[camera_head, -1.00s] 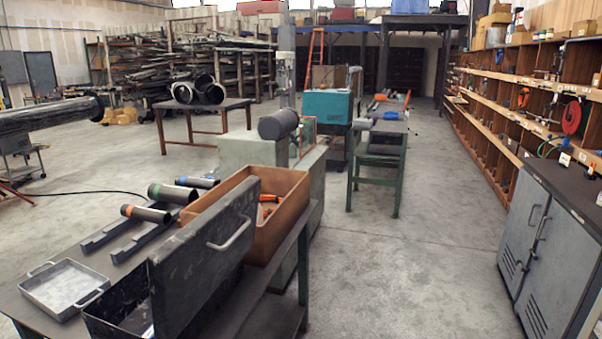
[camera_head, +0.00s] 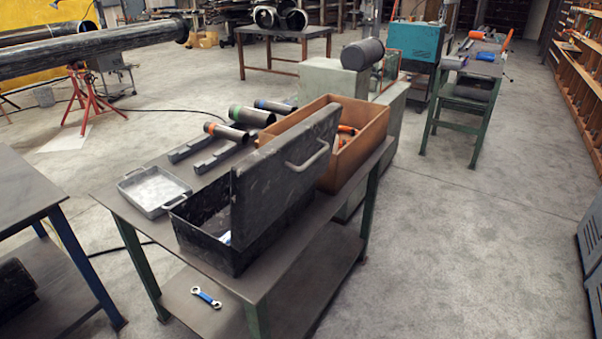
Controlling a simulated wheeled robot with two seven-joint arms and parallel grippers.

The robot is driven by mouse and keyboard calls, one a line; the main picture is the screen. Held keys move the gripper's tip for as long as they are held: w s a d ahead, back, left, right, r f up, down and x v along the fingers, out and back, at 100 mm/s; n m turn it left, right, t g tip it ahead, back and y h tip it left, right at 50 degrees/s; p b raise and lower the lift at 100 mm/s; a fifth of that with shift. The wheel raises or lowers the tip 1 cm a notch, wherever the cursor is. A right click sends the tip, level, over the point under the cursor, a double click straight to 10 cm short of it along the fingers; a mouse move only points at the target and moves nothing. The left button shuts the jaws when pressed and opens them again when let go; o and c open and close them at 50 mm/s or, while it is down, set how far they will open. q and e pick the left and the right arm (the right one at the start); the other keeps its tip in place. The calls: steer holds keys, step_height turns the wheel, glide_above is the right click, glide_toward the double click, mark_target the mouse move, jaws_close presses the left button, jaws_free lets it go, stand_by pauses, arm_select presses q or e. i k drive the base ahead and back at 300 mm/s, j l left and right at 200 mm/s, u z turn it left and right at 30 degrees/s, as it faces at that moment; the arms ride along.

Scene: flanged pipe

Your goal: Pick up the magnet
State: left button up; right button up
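I cannot make out a magnet for certain in the head view. A dark metal toolbox (camera_head: 207,222) stands on the workbench (camera_head: 120,202) with its lid (camera_head: 270,180) raised, and the lid hides part of its inside. Something small and pale (camera_head: 225,238) shows inside the toolbox. An orange-brown bin (camera_head: 365,140) behind the lid holds orange-handled items (camera_head: 346,129); its wall and the lid hide the rest. Neither of my grippers is in view.
A shallow metal tray (camera_head: 152,190) and pipe pieces with coloured bands (camera_head: 226,133) lie on the bench. A blue-handled wrench (camera_head: 206,297) lies on its lower shelf. Another table (camera_head: 28,185) stands at the left.

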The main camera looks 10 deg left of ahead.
mark_target(226, 238)
steer(key=i+j+u, duration=0.25)
steer(key=u, duration=0.2)
steer(key=i+j+u, duration=0.15)
steer(key=u, duration=0.3)
steer(key=i+l, duration=0.05)
steer(key=i, duration=0.05)
